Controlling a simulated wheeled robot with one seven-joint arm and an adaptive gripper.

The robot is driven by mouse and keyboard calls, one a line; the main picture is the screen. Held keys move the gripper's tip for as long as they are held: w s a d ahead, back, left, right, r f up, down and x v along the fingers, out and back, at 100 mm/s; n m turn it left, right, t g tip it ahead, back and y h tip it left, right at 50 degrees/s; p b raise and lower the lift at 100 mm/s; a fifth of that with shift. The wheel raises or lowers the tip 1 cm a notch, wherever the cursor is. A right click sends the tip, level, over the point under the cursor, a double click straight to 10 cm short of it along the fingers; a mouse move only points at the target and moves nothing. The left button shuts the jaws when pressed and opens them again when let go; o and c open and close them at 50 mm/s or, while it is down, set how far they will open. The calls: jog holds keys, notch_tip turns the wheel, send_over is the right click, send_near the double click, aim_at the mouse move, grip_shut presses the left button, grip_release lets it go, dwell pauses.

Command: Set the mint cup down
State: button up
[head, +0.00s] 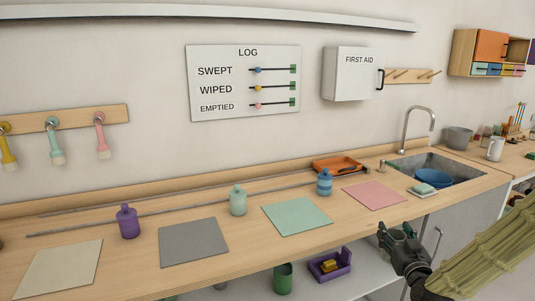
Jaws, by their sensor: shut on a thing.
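My gripper (386,236) is at the lower right, in front of the counter's front edge and below the sink area. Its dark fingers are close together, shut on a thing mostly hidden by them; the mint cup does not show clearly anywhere. A mint mat (297,216) lies flat and bare on the counter, left of my gripper. A mint bottle (238,201) stands upright behind and left of that mat.
The counter also holds a pink mat (374,195), a grey mat (194,243), a beige mat (58,271), a purple bottle (128,222), a blue bottle (325,183) and an orange tray (338,167). A sink (468,172) is at right. A green cup (283,278) stands on the shelf below.

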jog(key=s+a+f+y+p, duration=0.1)
jog(key=a+f+p, duration=0.3)
jog(key=a+f, duration=1.4)
jog(key=s+r, duration=0.4)
jog(key=s, duration=0.3)
jog(key=s+f, duration=0.6)
jog(key=f, duration=0.1)
jog(key=shift+a+f+n, duration=0.3)
